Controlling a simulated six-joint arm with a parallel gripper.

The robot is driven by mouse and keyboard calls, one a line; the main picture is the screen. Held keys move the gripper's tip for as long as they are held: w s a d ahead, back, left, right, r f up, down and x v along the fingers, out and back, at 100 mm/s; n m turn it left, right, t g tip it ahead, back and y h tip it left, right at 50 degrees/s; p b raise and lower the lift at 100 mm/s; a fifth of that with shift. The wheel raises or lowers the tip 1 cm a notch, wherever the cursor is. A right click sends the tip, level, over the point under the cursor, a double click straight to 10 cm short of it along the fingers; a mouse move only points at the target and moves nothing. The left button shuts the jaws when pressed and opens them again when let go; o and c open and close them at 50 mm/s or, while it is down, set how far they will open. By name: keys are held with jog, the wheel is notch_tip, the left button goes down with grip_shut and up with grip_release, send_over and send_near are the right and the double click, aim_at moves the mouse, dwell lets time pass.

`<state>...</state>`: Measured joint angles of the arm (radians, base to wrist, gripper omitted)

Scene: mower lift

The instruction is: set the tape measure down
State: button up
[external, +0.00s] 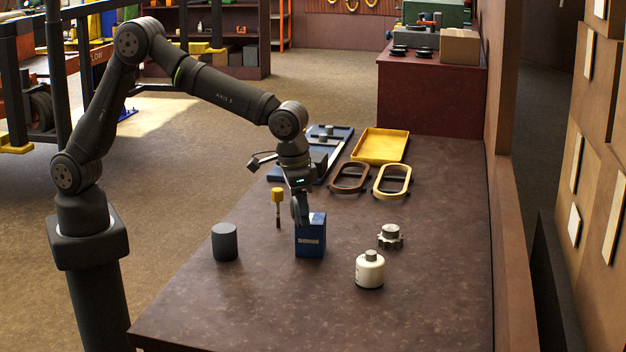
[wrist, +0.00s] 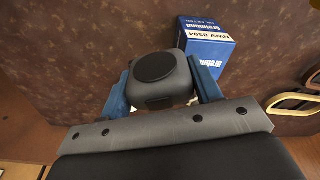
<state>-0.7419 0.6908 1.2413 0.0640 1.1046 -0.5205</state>
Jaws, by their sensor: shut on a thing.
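The tape measure is a rounded dark grey case with a black disc on its face, seen in the wrist view (wrist: 157,72). My gripper (wrist: 160,88) is shut on it, with a blue finger on each side. In the external view, my gripper (external: 300,203) points down over the middle of the table (external: 430,300), right by the upper part of a blue box (external: 311,240). The tape measure is small and dark there, and I cannot tell how far it is above the table. In the wrist view, the blue box (wrist: 207,48) lies just beyond it.
A white bottle (external: 370,272) and metal fitting (external: 390,237) stand right. Oval rings (external: 392,182) and a yellow tray (external: 402,150) lie farther back. The table's front is clear.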

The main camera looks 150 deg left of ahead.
jog(key=s+a+n, duration=0.4)
jog(key=s+a, duration=0.8)
jog(key=s, duration=0.1)
send_over(335, 213)
jog(key=f, duration=0.6)
jog(key=shift+d+f, duration=0.3)
jog(key=shift+d, duration=0.1)
jog(key=shift+s+a+f, duration=0.1)
jog(key=shift+a+f, duration=0.05)
jog(key=shift+f, duration=2)
jog(key=o, duration=1.2)
jog(key=shift+f, duration=0.15)
jog(key=shift+c, duration=0.2)
notch_tip(335, 213, up, 12)
jog(key=d, duration=0.1)
jog(key=shift+d, duration=0.25)
